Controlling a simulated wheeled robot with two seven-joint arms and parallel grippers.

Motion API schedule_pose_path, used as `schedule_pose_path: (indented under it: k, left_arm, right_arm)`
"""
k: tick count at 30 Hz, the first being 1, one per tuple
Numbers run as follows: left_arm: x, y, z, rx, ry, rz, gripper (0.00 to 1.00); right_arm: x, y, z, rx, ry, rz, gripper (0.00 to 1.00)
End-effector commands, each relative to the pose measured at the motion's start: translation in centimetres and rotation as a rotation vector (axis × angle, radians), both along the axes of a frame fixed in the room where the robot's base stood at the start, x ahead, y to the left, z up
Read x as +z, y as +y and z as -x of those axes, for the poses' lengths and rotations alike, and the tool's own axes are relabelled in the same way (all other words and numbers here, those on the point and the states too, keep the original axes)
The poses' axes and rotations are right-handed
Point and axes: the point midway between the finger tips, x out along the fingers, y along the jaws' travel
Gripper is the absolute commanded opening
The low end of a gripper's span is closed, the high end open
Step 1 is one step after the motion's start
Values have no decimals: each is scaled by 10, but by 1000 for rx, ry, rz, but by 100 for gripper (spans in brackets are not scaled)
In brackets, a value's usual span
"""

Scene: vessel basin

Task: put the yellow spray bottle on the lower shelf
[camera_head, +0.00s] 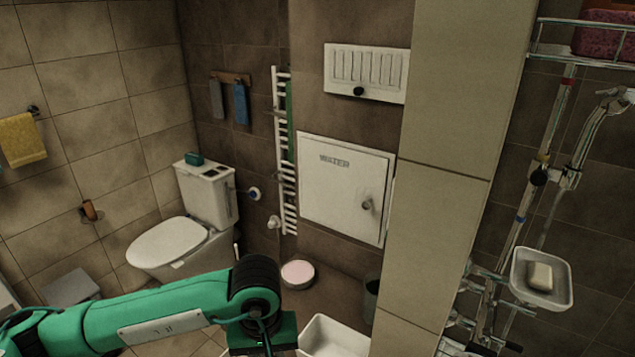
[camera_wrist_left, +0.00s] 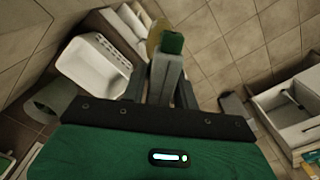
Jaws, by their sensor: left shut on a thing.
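My left gripper (camera_head: 265,345) is at the bottom of the head view, at the end of my green arm, with its jaws cut off by the frame edge. In the left wrist view the gripper (camera_wrist_left: 162,92) is shut on a grey piece with a green tip. A dull yellow rounded surface (camera_wrist_left: 154,38) shows just behind it. This appears to be the yellow spray bottle, seen from its head end, with most of its body hidden. The bottle is not visible in the head view. I cannot clearly identify the lower shelf. My right gripper is not in view.
A white basin (camera_wrist_left: 97,62) stands beside the gripper and also shows in the head view (camera_head: 335,338). A white open-sided unit (camera_wrist_left: 290,105) is at the right of the wrist view. Tiled floor lies between. A toilet (camera_head: 170,242) stands farther back; a tiled pillar (camera_head: 450,160) is right.

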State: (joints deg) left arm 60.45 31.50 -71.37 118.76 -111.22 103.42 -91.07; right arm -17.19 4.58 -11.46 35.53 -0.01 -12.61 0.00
Motion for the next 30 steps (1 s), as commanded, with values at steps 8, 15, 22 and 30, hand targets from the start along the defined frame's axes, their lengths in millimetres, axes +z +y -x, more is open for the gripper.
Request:
schedule_pose_path:
  k: [8, 15, 22, 30]
  left_arm:
    - [-5, -7, 18, -301, 0, 1, 0]
    - [-10, 13, 17, -340, 0, -2, 0]
    - [-16, 57, 7, -259, 0, -2, 0]
    - [-21, 117, -1, -155, -2, -2, 0]
  right_arm:
    - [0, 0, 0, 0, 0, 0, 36]
    - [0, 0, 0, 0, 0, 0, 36]
    - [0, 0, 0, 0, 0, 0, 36]
    - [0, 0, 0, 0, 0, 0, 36]
